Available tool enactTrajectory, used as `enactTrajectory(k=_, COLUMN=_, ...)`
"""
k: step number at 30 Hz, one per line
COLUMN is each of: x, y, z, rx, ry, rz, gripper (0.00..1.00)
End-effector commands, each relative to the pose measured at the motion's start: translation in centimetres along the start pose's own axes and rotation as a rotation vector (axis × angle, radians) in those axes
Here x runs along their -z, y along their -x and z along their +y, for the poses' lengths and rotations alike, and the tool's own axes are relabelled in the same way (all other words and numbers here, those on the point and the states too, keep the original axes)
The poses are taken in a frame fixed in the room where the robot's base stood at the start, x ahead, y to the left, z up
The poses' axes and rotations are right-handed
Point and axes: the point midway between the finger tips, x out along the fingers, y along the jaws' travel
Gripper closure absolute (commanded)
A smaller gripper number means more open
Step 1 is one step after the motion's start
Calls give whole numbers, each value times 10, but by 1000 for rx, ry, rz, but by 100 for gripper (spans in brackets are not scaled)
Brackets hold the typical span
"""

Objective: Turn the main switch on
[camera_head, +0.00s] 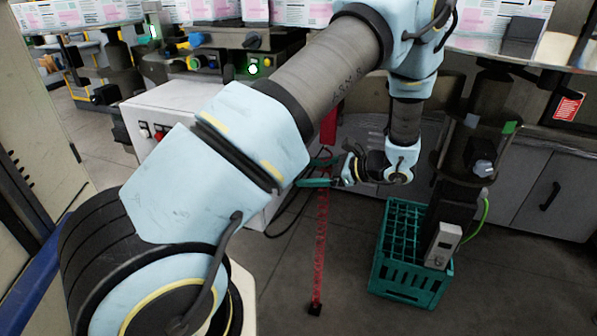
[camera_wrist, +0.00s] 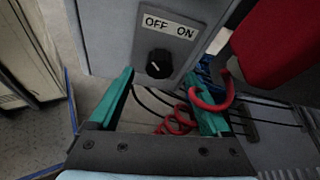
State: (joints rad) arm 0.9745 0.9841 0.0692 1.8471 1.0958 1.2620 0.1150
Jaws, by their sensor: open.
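The main switch is a black rotary knob (camera_wrist: 158,64) on a grey panel, under a white label (camera_wrist: 170,26) reading OFF on the left and ON on the right. A small pale mark shows on the knob; I cannot tell for sure which word it points to. My gripper (camera_wrist: 163,78) is open and empty, its teal fingers spread to either side just below and in front of the knob, apart from it. In the head view my gripper (camera_head: 318,172) is beside the white cabinet (camera_head: 180,97); the knob is hidden there.
A red part (camera_wrist: 275,45) and a coiled red cable (camera_wrist: 175,125) are close to the right finger. Black cables hang below the panel. A green crate (camera_head: 385,275) stands on the floor to the right. Grey cupboards (camera_head: 530,190) line the back.

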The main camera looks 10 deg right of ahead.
Motion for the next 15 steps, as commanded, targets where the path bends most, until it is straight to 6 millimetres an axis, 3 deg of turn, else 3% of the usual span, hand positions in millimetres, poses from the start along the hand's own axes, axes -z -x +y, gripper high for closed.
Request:
enactTrajectory(k=6, x=-1, y=-30, z=0, rx=-2, ry=0, rz=0, gripper=19)
enactTrajectory(k=15, x=0, y=-40, z=0, rx=0, ry=1, rz=2, gripper=19)
